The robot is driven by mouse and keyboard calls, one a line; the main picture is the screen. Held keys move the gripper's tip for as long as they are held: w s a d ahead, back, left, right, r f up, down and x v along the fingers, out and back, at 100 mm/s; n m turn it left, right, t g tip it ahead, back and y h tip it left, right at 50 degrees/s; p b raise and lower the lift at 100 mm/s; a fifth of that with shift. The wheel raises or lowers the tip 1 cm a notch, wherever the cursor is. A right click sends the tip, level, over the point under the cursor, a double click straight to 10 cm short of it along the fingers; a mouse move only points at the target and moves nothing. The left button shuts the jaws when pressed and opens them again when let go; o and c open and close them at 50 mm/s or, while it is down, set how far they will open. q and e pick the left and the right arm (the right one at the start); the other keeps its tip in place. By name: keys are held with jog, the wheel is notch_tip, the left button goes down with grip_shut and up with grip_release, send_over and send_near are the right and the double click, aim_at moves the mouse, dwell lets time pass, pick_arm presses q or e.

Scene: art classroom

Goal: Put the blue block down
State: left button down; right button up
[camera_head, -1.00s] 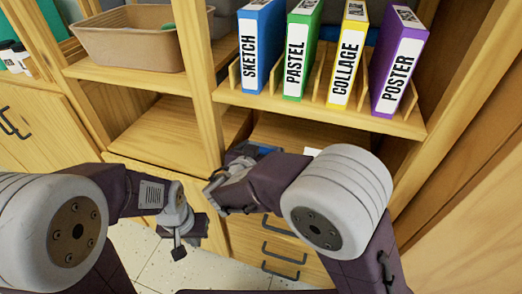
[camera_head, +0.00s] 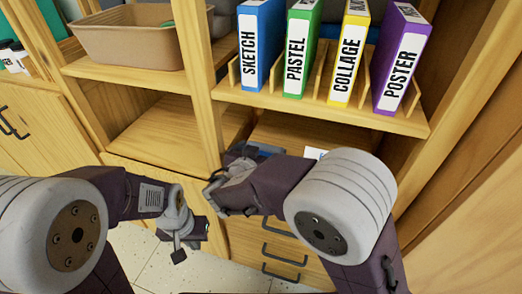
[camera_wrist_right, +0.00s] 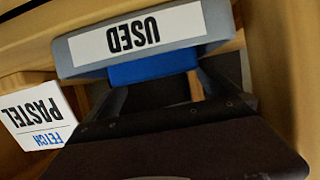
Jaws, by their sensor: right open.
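The blue block (camera_wrist_right: 155,68) shows in the right wrist view, next to the grey-blue wall of a tray labelled USED (camera_wrist_right: 215,24), which appears upside down. Part of the block is hidden by that wall. My right gripper (camera_wrist_right: 160,96) is open, its fingers on either side of the block; contact cannot be told. In the head view my right gripper (camera_head: 232,172) is over the lower shelf, and its arm hides most of the tray, with only a blue sliver (camera_head: 265,149) showing. My left gripper (camera_head: 188,240) hangs lower left, away from the block; its jaw gap is unclear.
A white card reading FETCH PASTEL (camera_wrist_right: 38,112) stands beside the tray. Above are upright binders, SKETCH (camera_head: 260,45), PASTEL (camera_head: 301,48), COLLAGE (camera_head: 348,52) and POSTER (camera_head: 401,58). A wooden post (camera_head: 203,90) stands left of my right gripper. The left lower shelf (camera_head: 165,135) is bare.

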notch_tip(320, 180, up, 2)
jog(key=p, duration=0.2)
jog(key=shift+p, duration=0.35)
jog(key=p+v, duration=0.1)
jog(key=v, duration=1)
jog(key=shift+s+a+f+p, duration=0.2)
jog(key=shift+s+p, duration=0.1)
jog(key=shift+s, duration=0.15)
